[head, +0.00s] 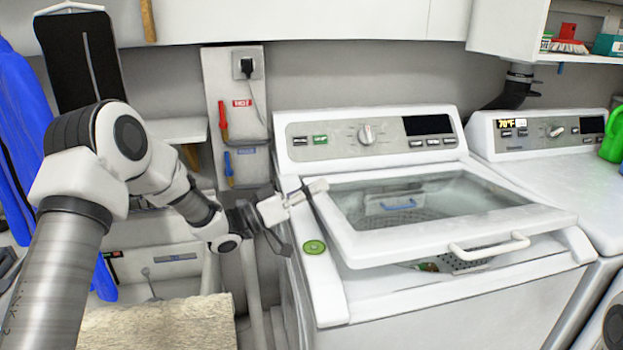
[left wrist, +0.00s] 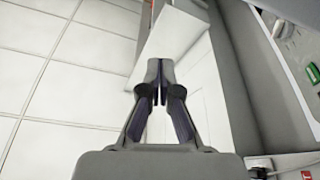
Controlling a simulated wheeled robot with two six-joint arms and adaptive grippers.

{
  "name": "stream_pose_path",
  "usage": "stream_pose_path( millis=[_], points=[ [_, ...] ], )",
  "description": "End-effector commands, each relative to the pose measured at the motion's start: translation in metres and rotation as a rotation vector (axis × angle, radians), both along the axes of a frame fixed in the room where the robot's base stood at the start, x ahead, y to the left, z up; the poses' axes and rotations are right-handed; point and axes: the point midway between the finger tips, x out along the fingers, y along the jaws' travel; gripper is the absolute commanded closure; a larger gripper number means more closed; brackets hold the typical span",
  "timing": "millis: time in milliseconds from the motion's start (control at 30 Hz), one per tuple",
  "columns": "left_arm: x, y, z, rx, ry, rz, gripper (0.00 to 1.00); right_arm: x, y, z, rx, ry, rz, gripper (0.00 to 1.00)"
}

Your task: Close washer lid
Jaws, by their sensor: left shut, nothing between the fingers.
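The white washer (head: 440,300) stands at the middle right in the head view. Its lid (head: 390,243), with a glass window and front handle (head: 489,246), is tilted slightly up. A gap under its front edge shows part of the drum (head: 460,263). My left gripper (head: 312,188) is at the lid's left rear corner; I cannot tell whether it touches. The left wrist view shows its fingers (left wrist: 160,72) shut and empty. My right gripper is out of view.
A control panel (head: 368,138) rises behind the lid. A second white machine (head: 560,170) stands close on the right, with a green jug (head: 612,135) on it. A beige textured surface (head: 160,325) is low at left.

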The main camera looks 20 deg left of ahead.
Motion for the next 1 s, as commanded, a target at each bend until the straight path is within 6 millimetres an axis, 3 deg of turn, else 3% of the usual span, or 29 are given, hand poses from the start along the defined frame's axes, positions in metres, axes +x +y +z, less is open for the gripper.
stream_pose_path(
  millis=[33, 100, 400, 1000],
  points=[
    [-0.004, -0.003, -0.022, 0.02, -0.027, -0.002, 1.0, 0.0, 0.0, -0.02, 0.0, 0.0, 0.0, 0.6],
    [-0.009, -0.006, -0.034, 0.049, -0.07, -0.002, 1.0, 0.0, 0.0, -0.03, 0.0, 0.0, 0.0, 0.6],
    [-0.019, -0.013, -0.071, 0.08, -0.117, 0.0, 1.0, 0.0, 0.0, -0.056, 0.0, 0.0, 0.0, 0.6],
    [-0.021, -0.014, -0.078, 0.08, -0.116, 0.0, 1.0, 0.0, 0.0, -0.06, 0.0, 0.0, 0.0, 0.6]
  ],
)
